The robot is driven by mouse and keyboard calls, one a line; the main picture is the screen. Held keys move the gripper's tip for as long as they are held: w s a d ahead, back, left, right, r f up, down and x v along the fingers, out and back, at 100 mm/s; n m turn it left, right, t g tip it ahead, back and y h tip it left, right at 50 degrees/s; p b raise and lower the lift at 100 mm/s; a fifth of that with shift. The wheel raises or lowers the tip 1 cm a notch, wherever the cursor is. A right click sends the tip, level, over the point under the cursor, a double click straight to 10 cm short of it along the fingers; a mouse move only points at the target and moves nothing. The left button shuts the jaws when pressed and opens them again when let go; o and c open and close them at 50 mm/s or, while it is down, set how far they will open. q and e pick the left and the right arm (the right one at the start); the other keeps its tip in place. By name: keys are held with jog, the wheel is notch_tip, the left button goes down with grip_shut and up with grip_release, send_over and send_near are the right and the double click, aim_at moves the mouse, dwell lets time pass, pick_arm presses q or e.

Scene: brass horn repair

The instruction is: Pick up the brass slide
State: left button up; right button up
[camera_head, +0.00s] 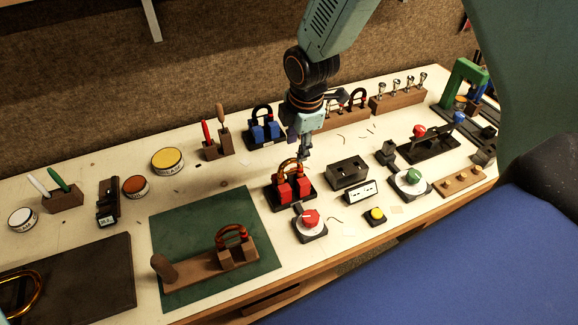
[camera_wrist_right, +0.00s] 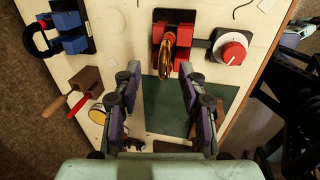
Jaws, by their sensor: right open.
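A curved brass slide (camera_head: 291,164) stands upright between the red blocks of a black-based holder (camera_head: 303,187). In the right wrist view the slide (camera_wrist_right: 166,62) shows edge-on between the red blocks, beyond the fingertips. Another U-shaped piece, copper-coloured with red bands (camera_head: 232,232), sits in a wooden block on the green mat. My right gripper (camera_head: 305,152) hangs close above the holder, near the slide. Its fingers (camera_wrist_right: 160,72) are spread wide with nothing between them. My left gripper is not in view.
A blue-block holder (camera_head: 264,134) with a dark loop stands behind. A black box (camera_head: 347,173) and a red-knobbed dial (camera_head: 311,219) are close to the red holder's right. The green mat (camera_head: 184,219) lies at left front.

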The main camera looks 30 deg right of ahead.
aim_at(293, 160)
jog(key=f, duration=0.4)
jog(key=w+f+p, duration=0.1)
jog(key=f, duration=0.1)
jog(key=shift+a+f, duration=0.2)
jog(key=shift+a, duration=0.05)
jog(key=shift+s+a+r, duration=0.15)
jog(key=shift+s, duration=0.05)
jog(key=shift+s+a+r, duration=0.1)
jog(key=shift+s+r, duration=0.05)
jog(key=shift+s, duration=0.05)
jog(key=shift+c, duration=1.2)
jog(key=shift+w+d+f, duration=0.2)
jog(key=shift+w+f, duration=0.05)
jog(key=shift+w, duration=0.05)
jog(key=c, duration=0.6)
jog(key=shift+s+a+r, duration=0.1)
grip_shut()
